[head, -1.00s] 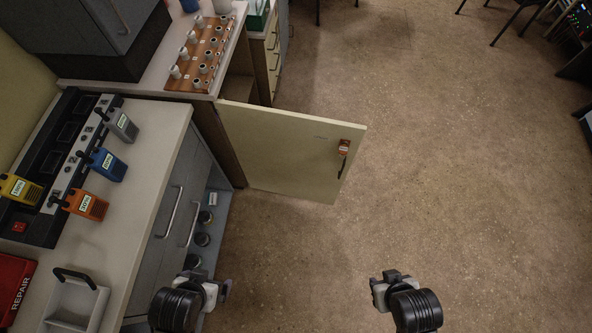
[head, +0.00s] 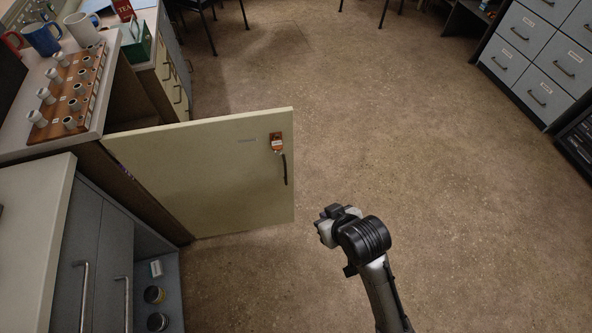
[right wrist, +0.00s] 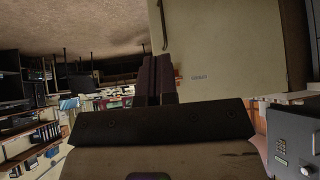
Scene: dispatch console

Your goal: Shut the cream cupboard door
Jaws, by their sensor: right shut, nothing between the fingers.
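The cream cupboard door (head: 205,170) stands wide open in the head view, sticking out from the cupboard (head: 128,100) over the floor. Its left end meets the cupboard front. Near its free right edge are an orange-and-white fitting (head: 277,144) and a dark handle (head: 285,170). My right gripper (head: 325,222) is just right of the door's lower free corner in the picture, and looks apart from it. In the right wrist view its dark fingers (right wrist: 157,80) are together and empty, with the door (right wrist: 225,45) beside them on the right. My left gripper is out of view.
A counter (head: 30,215) over grey cabinets (head: 95,265) is at the left; jars stand in an open bay there. A wooden board (head: 72,95) with white pegs and mugs (head: 82,30) sit on the worktops. Grey drawers (head: 535,60) stand far right. The floor (head: 420,150) between is clear.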

